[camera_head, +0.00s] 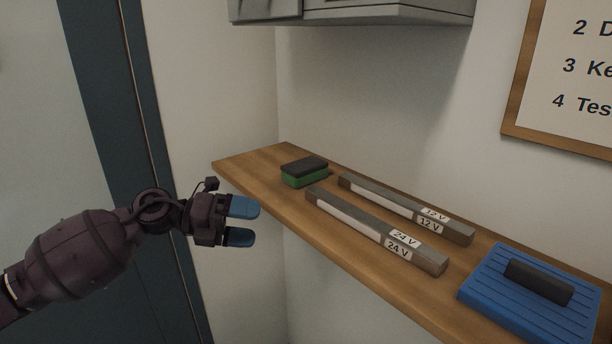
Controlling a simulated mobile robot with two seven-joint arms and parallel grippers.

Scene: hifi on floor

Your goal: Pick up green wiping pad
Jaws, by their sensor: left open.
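The green wiping pad (304,175) has a dark top and lies on the wooden shelf (262,169) near its left end. My left gripper (243,222) has blue fingertips and is in front of the shelf's left part. It is open, with a gap between the fingers and nothing in it. It points right and appears to the lower left of the pad, apart from it. My right gripper is not in view.
Two grey bars, labelled 24 V (370,229) and 12 V (401,206), lie right of the pad. A blue ridged block with a dark handle (505,307) is farther right. A grey cabinet (375,12) hangs above. A framed sign (559,139) is on the wall.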

